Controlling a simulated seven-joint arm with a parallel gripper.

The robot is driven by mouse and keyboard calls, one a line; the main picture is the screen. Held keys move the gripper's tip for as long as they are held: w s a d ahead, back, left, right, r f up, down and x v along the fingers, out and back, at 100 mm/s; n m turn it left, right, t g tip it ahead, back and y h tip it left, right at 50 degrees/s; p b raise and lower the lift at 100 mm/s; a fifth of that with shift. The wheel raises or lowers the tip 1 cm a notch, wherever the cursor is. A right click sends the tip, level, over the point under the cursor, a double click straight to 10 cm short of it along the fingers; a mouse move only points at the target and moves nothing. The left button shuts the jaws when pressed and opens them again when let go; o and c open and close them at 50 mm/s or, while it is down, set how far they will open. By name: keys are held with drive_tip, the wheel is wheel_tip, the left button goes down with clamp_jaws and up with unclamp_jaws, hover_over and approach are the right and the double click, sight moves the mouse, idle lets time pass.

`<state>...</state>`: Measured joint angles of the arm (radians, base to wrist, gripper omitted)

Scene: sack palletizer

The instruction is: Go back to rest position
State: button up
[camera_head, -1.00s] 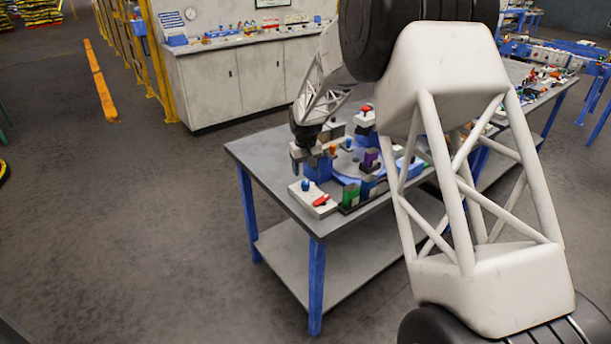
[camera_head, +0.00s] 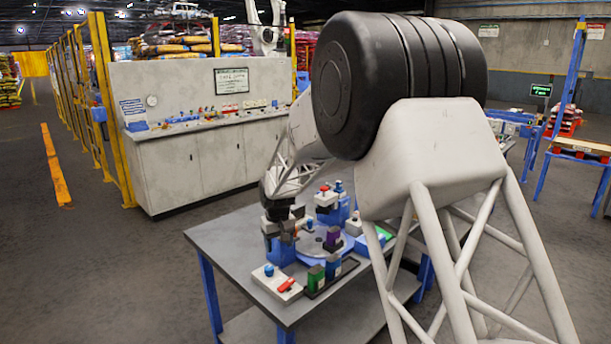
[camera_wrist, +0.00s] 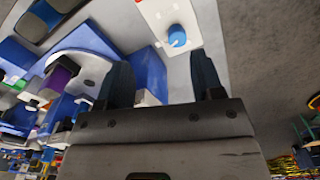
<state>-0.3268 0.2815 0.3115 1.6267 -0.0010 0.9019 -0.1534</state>
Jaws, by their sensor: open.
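My gripper (camera_head: 283,226) hangs over the left part of a grey-topped workbench (camera_head: 222,242), close to a blue block (camera_head: 281,251). I cannot tell from the head view whether they touch. A white plate (camera_wrist: 158,13) with a blue knob (camera_wrist: 178,37) lies beyond the fingertips. A blue round fixture (camera_wrist: 85,38) shows at the left of that view. My own arm links hide the right part of the bench.
The bench carries a white box with a red switch (camera_head: 287,285), a green block (camera_head: 316,279) and a purple block (camera_head: 333,236). A control console (camera_head: 200,165) stands behind, beside a yellow fence (camera_head: 104,110). The floor at left is open.

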drive_tip(key=s+d+r+m+t, duration=0.1)
drive_tip(key=s+d+r, duration=0.75)
drive_tip(key=s, duration=0.25)
drive_tip(key=s+d+r+m, duration=0.2)
drive_tip(key=s+d+r, duration=0.65)
drive_tip(key=s, duration=0.25)
drive_tip(key=s+d+m, duration=0.1)
drive_tip(key=s+d, duration=0.2)
drive_tip(key=s, duration=0.6)
drive_tip(key=s+d+f+m+t, duration=0.1)
drive_tip(key=s+d, duration=0.3)
drive_tip(key=s, duration=0.6)
drive_tip(key=s+d, duration=0.3)
drive_tip(key=s, duration=0.7)
drive_tip(key=shift+s+d+f+m, duration=0.2)
drive_tip(key=shift+d+f+m, duration=0.15)
drive_tip(key=shift+d+m, duration=0.05)
